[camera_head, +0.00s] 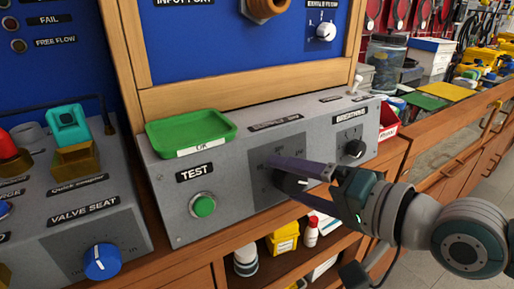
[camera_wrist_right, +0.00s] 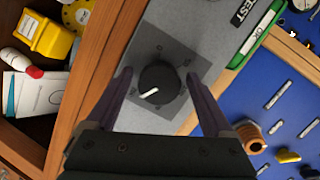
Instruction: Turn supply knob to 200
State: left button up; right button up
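The black round knob (camera_head: 291,183) sits on the front of the grey testbench box, under a label too small to read surely; I take it as the supply knob. It also shows in the right wrist view (camera_wrist_right: 159,84), on a darker square plate, its white pointer line aimed to the lower left there. The plate's scale marks are too small to read. My right gripper (camera_head: 278,177) is open, its two fingers on either side of the knob. In the right wrist view (camera_wrist_right: 159,75) gaps show between each finger and the knob. My left gripper is out of view.
A green OK tray (camera_head: 190,131) rests on top of the box. A blue valve seat knob (camera_head: 102,261) is far left. A shelf with a yellow bin (camera_head: 283,239) lies below.

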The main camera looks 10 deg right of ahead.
jog(key=shift+o, duration=0.3)
jog(key=shift+s+d+r, duration=0.15)
jog(key=shift+s+d, duration=0.1)
jog(key=shift+s, duration=0.2)
jog(key=p+v, duration=0.2)
jog(key=v, duration=0.7)
